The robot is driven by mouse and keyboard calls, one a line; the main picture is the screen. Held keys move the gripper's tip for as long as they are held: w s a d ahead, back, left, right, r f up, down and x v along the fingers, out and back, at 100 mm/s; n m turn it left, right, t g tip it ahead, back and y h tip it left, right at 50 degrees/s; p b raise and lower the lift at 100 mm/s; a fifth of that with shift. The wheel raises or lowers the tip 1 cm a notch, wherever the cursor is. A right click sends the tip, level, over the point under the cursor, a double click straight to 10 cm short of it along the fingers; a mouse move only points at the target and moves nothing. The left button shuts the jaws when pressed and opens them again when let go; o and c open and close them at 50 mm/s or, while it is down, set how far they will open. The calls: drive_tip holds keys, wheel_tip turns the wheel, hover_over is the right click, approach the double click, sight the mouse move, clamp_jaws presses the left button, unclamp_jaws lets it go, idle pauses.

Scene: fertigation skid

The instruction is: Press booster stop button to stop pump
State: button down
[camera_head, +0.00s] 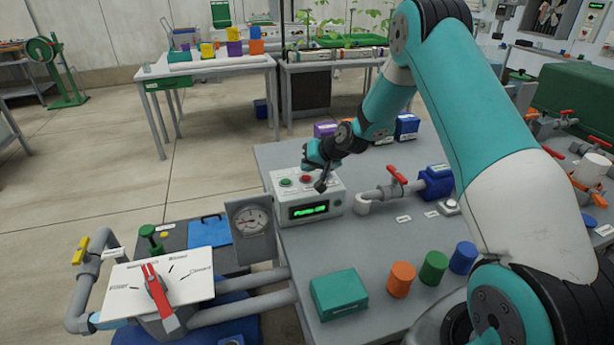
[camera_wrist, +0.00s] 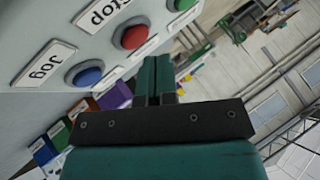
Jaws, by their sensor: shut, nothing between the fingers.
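The pale control box (camera_head: 334,188) stands on the grey bench, with a display (camera_head: 308,211) lit in green that seems to read "Pump on". The red stop button (camera_head: 306,179) sits between the green button (camera_head: 286,183) and a blue button. In the wrist view the red button (camera_wrist: 130,36) is beside its "Stop" label (camera_wrist: 103,11), and the blue button (camera_wrist: 84,74) is by a "Jog" label. My gripper (camera_wrist: 153,66) is shut and empty, its tips close to the box face near the red button. I cannot tell whether they touch it. The button looks raised.
A pipe with a red valve handle (camera_head: 397,175) is right of the box. A teal box (camera_head: 338,294) and orange, green and blue cylinders stand nearer.

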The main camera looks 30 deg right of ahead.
sight(307, 177)
drive_tip(key=shift+r+p, duration=1.5)
drive_tip(key=shift+r, duration=0.95)
drive_tip(key=shift+a+r, duration=0.2)
drive_tip(key=s+a+r+n+g+y, duration=0.2)
drive_tip(key=s+a+r+n+g, duration=0.3)
drive_tip(key=s+a+r, duration=1)
drive_tip(key=s+a+r+n+g, duration=0.1)
drive_tip(key=s+a+n, duration=0.1)
drive_tip(key=s, duration=1)
drive_tip(key=s+a+r+n+g+h, duration=0.1)
drive_tip(key=s+a+r+n+g, duration=0.1)
drive_tip(key=s, duration=1.1)
drive_tip(key=shift+s+a+r+n+h, duration=0.3)
drive_tip(key=shift+a+n, duration=0.55)
drive_tip(key=shift+n, duration=0.35)
